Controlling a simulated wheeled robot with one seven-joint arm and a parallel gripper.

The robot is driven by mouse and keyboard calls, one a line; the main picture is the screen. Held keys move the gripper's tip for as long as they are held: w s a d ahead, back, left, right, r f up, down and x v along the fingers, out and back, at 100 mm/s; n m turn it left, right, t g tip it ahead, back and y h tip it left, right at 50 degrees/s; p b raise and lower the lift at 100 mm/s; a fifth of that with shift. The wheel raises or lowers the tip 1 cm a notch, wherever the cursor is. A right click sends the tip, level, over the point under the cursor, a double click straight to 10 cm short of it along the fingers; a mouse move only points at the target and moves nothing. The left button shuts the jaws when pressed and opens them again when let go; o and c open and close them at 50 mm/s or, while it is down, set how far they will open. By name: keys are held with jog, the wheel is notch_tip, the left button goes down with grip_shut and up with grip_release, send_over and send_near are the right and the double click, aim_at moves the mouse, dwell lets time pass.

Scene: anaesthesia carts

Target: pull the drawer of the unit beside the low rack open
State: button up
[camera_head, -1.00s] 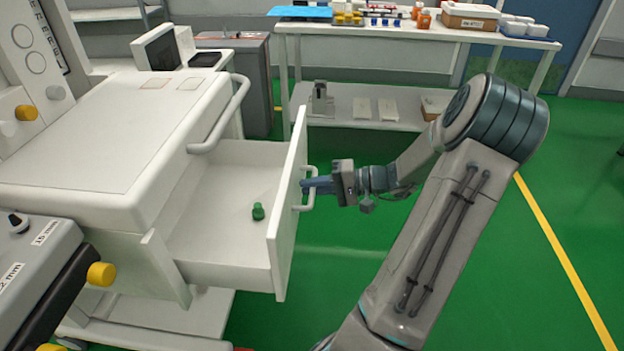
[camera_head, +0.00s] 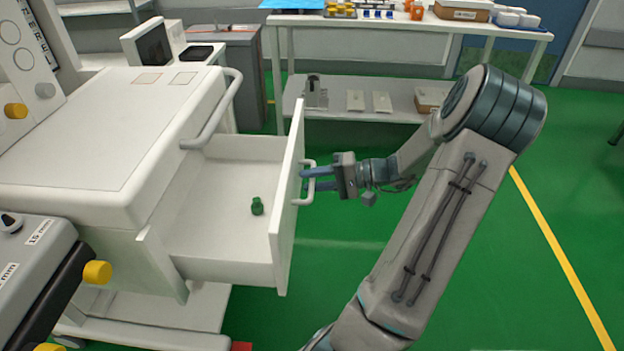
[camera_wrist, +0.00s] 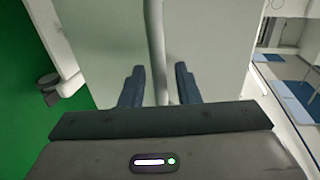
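The white unit's drawer (camera_head: 285,225) stands well out from its body in the head view. A pale bar handle (camera_head: 309,188) is on the drawer front. The handle also crosses the wrist view as a vertical bar (camera_wrist: 155,45). My gripper (camera_head: 309,179) is at the handle, with its fingers apart on either side of it. The wrist view shows my gripper (camera_wrist: 159,82) open, with gaps between the bar and both fingers.
A grey rack-like unit with size labels (camera_head: 35,262) and yellow knobs is at lower left. A white table (camera_head: 400,23) with bottles and boxes, and a lower shelf, stands behind. Green floor (camera_head: 540,280) is clear to the right.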

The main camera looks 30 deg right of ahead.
jog(key=p+v, duration=0.3)
jog(key=v, duration=1)
jog(key=shift+d, duration=0.15)
jog(key=w+a+r+n+g+h+p, duration=0.1)
jog(key=a+r+n+g+h+p, duration=0.1)
jog(key=a+r+g+p, duration=0.6)
jog(key=a+r+n+g+h+p, duration=0.1)
jog(key=a+r+h+p, duration=0.2)
jog(key=a+r, duration=0.55)
jog(key=s+a+r+n+t+h+p, duration=0.1)
jog(key=s+a+r+n+h+p, duration=0.1)
jog(key=a+r+p, duration=0.4)
jog(key=s+a+r+n+t+h+p, duration=0.1)
jog(key=s+a+r+n+h+p, duration=0.1)
jog(key=s+a+r+h+p, duration=0.3)
jog(key=a+r+p, duration=0.2)
jog(key=a+r, duration=0.1)
jog(key=r, duration=0.1)
jog(key=shift+r, duration=0.3)
